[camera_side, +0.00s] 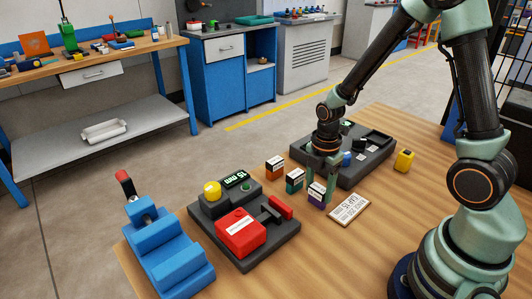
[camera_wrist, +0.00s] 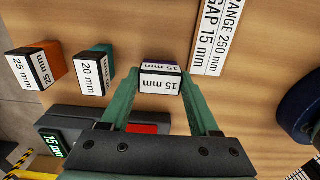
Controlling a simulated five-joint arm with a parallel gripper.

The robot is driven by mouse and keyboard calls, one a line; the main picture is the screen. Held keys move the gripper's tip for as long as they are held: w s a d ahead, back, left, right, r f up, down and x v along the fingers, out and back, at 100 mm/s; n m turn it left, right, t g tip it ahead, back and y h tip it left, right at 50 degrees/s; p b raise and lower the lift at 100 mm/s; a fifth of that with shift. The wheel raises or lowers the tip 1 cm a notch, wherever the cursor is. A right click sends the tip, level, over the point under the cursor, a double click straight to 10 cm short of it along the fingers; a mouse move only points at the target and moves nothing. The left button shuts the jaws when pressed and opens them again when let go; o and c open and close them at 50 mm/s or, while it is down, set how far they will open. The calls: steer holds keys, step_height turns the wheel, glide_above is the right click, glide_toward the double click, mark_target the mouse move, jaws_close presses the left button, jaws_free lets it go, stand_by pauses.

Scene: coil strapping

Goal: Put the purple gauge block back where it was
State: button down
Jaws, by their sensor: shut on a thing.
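The purple gauge block (camera_side: 317,201) has white labels reading 15 mm and is at the right end of a row of blocks. My gripper (camera_side: 319,187) reaches down over it with green fingers on either side. In the wrist view the purple block (camera_wrist: 160,82) sits between the fingertips (camera_wrist: 160,86), which are shut on it. The orange block (camera_side: 275,170), marked 25 mm, and the teal block (camera_side: 294,185), marked 20 mm, stand to its left, apart from it. I cannot tell whether the purple block touches the table.
A dark fixture with a red block (camera_side: 240,232) and a 15 mm display (camera_side: 236,180) is at the front left, beside a blue stepped stand (camera_side: 165,250). A GAP 15 mm card (camera_side: 349,209) lies right of the purple block. A black tray (camera_side: 385,160) is behind; a yellow block (camera_side: 404,160) stands right.

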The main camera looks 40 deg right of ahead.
steer(key=shift+c, duration=0.6)
jaws_free()
step_height(320, 180, up, 12)
step_height(320, 180, up, 6)
steer(key=m+t, duration=0.3)
steer(key=m, duration=0.5)
glide_above(319, 188)
steer(key=s+a, duration=0.2)
steer(key=r+m+t, duration=0.1)
steer(key=m, duration=0.2)
steer(key=s+a+r+m, duration=0.1)
steer(key=m, duration=0.2)
steer(key=s+a+r+m+t, duration=0.1)
steer(key=r+m, duration=0.1)
steer(key=m, duration=0.2)
steer(key=shift+s+t, duration=0.25)
steer(key=shift+t, duration=0.05)
